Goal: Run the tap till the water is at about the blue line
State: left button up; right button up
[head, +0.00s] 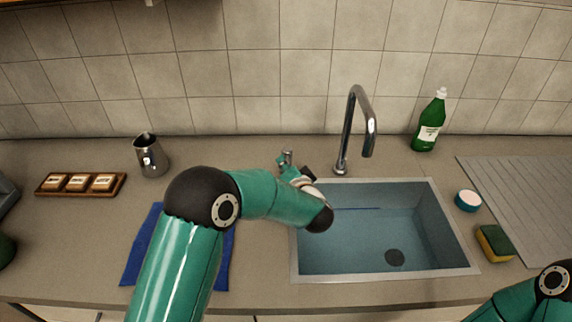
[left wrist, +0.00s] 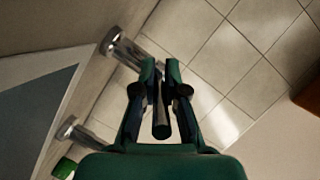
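The sink (head: 435,215) is blue-grey inside, with a dark drain (head: 394,257) in its floor. A thin blue line (head: 360,209) runs along its back wall. I cannot make out a water surface. The chrome tap spout (head: 358,110) arches over the sink, and no stream shows below it. The tap's lever post (head: 287,157) stands left of the spout; it also shows in the left wrist view (left wrist: 122,46). My left gripper (left wrist: 161,75) is closed around a dark bar (left wrist: 161,122), apparently the tap lever. My right gripper is out of view.
A green bottle (head: 430,122) stands behind the sink. A round white-and-blue tub (head: 468,200) and a sponge (head: 495,242) lie right of it, by the ridged drainboard (head: 530,200). A blue cloth (head: 142,250), a steel jug (head: 151,158) and a wooden tray (head: 121,187) are left.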

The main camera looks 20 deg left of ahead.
pick_arm(q)
jog(key=o, duration=0.5)
jog(key=shift+d, duration=0.2)
jog(key=shift+a, duration=0.1)
jog(key=v, duration=1.2)
jog(key=shift+f, duration=0.1)
